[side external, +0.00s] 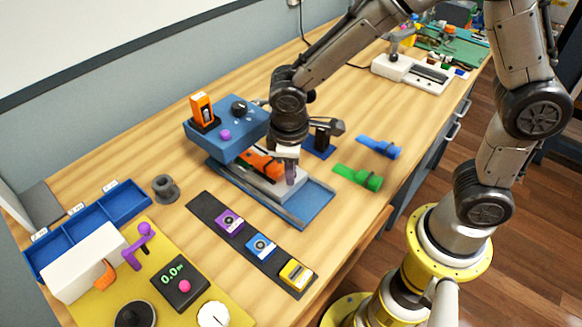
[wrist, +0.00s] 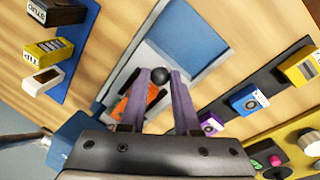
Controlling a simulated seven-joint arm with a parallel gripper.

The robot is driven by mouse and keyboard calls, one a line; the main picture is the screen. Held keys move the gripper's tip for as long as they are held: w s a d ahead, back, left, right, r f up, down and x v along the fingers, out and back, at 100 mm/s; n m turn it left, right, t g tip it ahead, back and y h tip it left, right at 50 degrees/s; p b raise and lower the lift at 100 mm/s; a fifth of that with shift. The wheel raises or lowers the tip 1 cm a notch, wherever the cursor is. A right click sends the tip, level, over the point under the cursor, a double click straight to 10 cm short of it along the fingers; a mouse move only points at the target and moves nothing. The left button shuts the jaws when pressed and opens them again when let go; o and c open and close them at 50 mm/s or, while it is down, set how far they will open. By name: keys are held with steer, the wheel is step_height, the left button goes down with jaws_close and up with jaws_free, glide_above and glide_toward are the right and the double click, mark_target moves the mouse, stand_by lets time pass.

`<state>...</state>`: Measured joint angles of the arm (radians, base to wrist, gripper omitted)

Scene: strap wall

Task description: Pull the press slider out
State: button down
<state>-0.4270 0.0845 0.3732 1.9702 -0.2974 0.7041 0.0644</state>
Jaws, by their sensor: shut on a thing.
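The press (side external: 228,128) is a blue box with an orange switch and knobs on top. Its slider (side external: 262,183) is a pale grey plate carrying an orange and black piece (side external: 259,164), lying partly under the box and partly out over a blue track (side external: 312,203) with grey rails. My gripper (side external: 290,176) is over the slider's outer end. In the wrist view, its purple fingers (wrist: 160,88) are shut on the slider's round black knob (wrist: 158,74). The orange piece also shows between the fingers (wrist: 152,97). The slider's inner end is hidden under the box.
A dark strip (side external: 250,240) with several coloured blocks lies in front of the press. Green (side external: 357,177) and blue (side external: 379,147) parts lie to the right, beside a dark stand (side external: 320,138). A yellow panel (side external: 105,262) is at front left. The track's outer end is bare.

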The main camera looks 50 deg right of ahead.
stand_by(0.8)
steer(key=s, duration=1.1)
steer(key=shift+s, duration=0.2)
steer(key=c, duration=0.6)
jaws_free()
steer(key=shift+c, duration=0.2)
step_height(320, 180, up, 14)
steer(key=s+a, duration=0.1)
steer(key=a, duration=0.1)
steer(key=shift+s+a+f, duration=0.15)
steer(key=shift+s+f, duration=0.05)
steer(key=shift+s, duration=0.05)
